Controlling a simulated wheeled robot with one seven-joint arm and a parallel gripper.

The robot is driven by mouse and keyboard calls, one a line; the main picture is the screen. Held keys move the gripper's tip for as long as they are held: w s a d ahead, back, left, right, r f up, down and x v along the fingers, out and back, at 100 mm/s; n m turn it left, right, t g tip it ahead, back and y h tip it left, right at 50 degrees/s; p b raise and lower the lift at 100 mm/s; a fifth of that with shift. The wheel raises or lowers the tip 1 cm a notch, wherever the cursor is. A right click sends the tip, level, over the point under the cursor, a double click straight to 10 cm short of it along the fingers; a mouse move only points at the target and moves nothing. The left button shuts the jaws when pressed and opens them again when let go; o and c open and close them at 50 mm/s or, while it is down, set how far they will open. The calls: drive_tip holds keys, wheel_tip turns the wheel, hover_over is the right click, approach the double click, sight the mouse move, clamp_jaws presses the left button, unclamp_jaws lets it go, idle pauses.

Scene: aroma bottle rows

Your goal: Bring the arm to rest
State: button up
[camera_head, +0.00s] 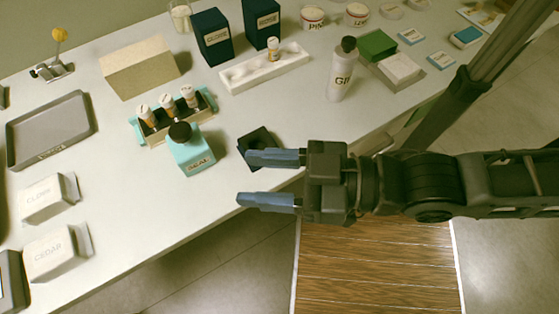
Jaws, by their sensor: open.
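My gripper (272,180) is at the table's front edge, right of centre. Its two blue-grey fingers point left and are spread apart, with nothing between them. The upper finger overlaps the view of a small black square block (256,141) on the table. I cannot tell whether they touch. My arm reaches in from the right side of the picture.
A teal bottle (191,152) stands left of my gripper, before a rack (206,103) of small bottles. A white tray (238,82) holds one bottle. A white bottle (341,72) stands behind. Boxes (48,197) lie left. Floor (200,270) is open in front.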

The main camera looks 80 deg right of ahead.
drive_tip(key=shift+g, duration=0.9)
drive_tip(key=s, duration=0.1)
drive_tip(key=s+d+f, duration=0.1)
drive_tip(key=s+d, duration=0.1)
drive_tip(key=s, duration=0.1)
drive_tip(key=shift+s+d+f, duration=0.1)
drive_tip(key=shift+d+f, duration=0.1)
drive_tip(key=shift+f, duration=0.2)
